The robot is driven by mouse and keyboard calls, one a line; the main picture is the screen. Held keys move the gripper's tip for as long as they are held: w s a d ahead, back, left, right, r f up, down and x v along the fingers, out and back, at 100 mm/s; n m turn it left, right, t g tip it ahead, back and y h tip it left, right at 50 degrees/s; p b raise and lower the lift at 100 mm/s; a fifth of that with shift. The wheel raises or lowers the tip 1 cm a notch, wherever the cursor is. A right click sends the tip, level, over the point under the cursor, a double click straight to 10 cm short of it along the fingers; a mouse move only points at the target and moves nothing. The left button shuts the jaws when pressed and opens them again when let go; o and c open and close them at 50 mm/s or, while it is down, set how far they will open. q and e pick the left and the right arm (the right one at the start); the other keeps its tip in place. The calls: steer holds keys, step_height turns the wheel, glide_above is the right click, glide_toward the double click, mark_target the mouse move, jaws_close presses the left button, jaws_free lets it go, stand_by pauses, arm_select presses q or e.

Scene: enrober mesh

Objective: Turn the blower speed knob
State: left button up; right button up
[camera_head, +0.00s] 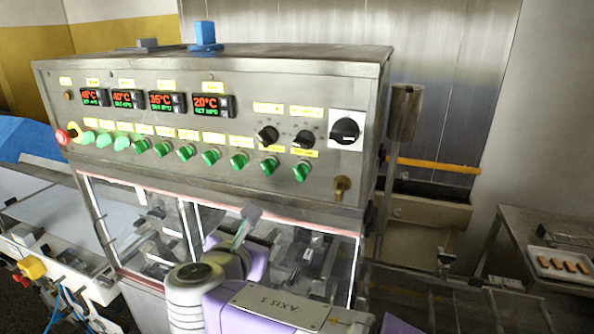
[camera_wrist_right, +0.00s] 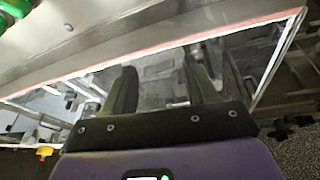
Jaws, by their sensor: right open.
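Two small black knobs, the left one (camera_head: 267,136) and the right one (camera_head: 303,139), sit on the upper right of the steel control panel (camera_head: 230,110). The yellow labels by them are too small to read, so I cannot tell which is the blower speed knob. My right gripper (camera_head: 250,213) is below the panel in the head view, apart from the knobs and partly hidden by my own arm. In the right wrist view its two dark fingers (camera_wrist_right: 160,78) are spread with nothing between them. My left gripper is not in view.
A large black rotary switch (camera_head: 345,131) on a white plate is right of the knobs. Green buttons (camera_head: 211,157) run below the temperature displays (camera_head: 212,106). A red emergency button (camera_head: 63,136) is at the left end. Clear guard windows (camera_head: 330,262) lie under the panel.

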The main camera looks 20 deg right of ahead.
mark_target(300, 146)
steer(key=s+d+r+t+h+p, duration=0.1)
steer(key=s+r, duration=0.1)
steer(key=r, duration=0.3)
steer(key=s+d+r+m+h, duration=0.1)
steer(key=s+r, duration=0.1)
steer(key=r, duration=0.4)
steer(key=s+d+r+t+h+p, duration=0.1)
steer(key=s+d+r, duration=0.15)
steer(key=r, duration=0.25)
steer(key=x, duration=0.7)
steer(key=shift+w+a+r, duration=0.1)
steer(key=shift+a, duration=0.15)
steer(key=c, duration=1.1)
steer(key=shift+o, duration=0.2)
